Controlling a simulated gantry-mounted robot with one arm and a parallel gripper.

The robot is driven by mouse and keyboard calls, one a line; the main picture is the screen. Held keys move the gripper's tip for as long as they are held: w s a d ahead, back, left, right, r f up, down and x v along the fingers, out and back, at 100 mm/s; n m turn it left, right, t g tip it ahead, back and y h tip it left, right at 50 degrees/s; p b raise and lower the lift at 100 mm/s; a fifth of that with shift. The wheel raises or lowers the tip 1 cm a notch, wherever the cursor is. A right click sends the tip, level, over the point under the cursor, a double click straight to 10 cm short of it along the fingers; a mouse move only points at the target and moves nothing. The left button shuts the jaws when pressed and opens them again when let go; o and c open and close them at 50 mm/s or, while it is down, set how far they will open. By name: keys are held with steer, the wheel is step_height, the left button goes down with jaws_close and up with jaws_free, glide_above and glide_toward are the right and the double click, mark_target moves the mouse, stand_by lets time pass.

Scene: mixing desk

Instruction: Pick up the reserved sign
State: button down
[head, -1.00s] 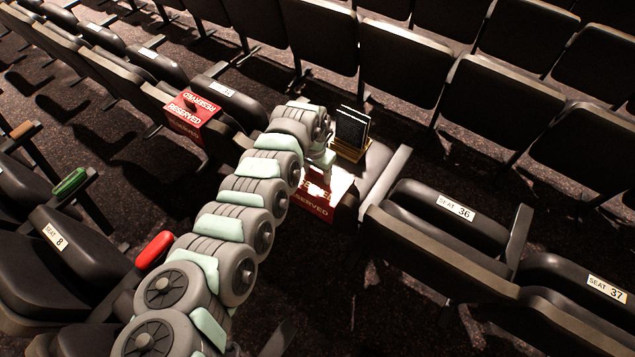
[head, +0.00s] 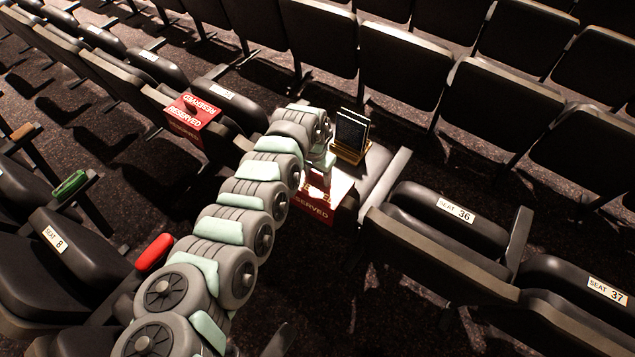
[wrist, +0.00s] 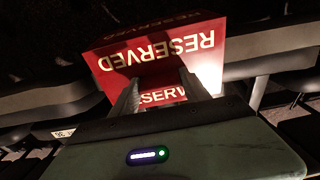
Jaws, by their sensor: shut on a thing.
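A red reserved sign (head: 312,208) with pale lettering sits over a seat back in the middle of the head view. My gripper (head: 318,181) is above it, at its top, partly hidden by my arm. In the wrist view the sign (wrist: 160,48) fills the upper middle, and the two dark fingers of my gripper (wrist: 160,92) reach onto it. The gripper is shut on this sign. A second red reserved sign (head: 190,113) hangs over a seat back further left, apart from my gripper.
A gold stand with dark cards (head: 351,135) is close behind the held sign. Rows of dark seats surround it, with seat 36 (head: 450,212) to the right. A red armrest pad (head: 155,252) and a green one (head: 69,185) are at left.

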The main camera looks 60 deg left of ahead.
step_height(320, 180, up, 20)
steer(key=p, duration=0.2)
stand_by(0.4)
stand_by(0.7)
